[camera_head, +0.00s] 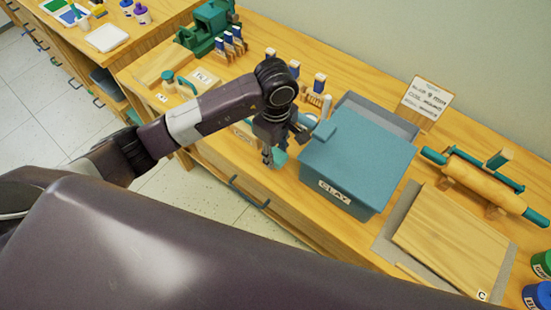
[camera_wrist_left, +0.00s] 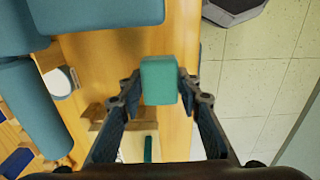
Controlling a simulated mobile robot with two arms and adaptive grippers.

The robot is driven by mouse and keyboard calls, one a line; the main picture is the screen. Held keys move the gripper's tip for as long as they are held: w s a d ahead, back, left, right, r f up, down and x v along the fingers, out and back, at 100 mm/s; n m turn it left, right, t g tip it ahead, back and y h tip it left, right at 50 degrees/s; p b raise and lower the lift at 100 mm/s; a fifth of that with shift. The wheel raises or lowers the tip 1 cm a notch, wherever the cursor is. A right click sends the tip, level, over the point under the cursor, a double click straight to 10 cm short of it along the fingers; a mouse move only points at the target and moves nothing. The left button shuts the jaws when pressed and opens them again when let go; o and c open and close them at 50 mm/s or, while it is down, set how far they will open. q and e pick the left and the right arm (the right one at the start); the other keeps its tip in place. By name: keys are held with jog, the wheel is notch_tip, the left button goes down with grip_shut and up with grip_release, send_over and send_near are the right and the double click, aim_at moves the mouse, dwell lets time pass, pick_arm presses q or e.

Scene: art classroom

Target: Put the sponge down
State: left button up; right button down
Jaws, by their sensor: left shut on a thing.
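My left gripper (camera_head: 272,152) is shut on a small teal sponge (camera_wrist_left: 159,80). In the left wrist view the sponge sits between the two fingertips (camera_wrist_left: 160,88), above the wooden counter near its front edge, with tiled floor to the right. In the head view only part of the sponge (camera_head: 280,158) shows beside the fingers. The gripper hangs just left of the teal bin labelled CLAY (camera_head: 360,150). I cannot tell the exact height of the sponge above the counter. My right gripper is not in view.
A rolling pin (camera_head: 480,182) on a stand and a wooden board (camera_head: 455,240) lie right of the bin. Blue-labelled items (camera_head: 319,83) stand behind the gripper. A teal vise-like tool (camera_head: 208,25) is at the back left. A sign (camera_head: 426,98) stands behind the bin.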

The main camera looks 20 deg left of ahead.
aim_at(275, 162)
pick_arm(q)
notch_tip(275, 162, down, 4)
jog(key=shift+s+r+p, duration=0.1)
jog(key=shift+r+p, duration=0.1)
jog(key=shift+p, duration=0.1)
jog(key=shift+f, duration=0.15)
jog(key=shift+f+b, duration=0.25)
jog(key=shift+b, duration=0.05)
jog(key=o, duration=1)
jog(key=shift+r, duration=0.1)
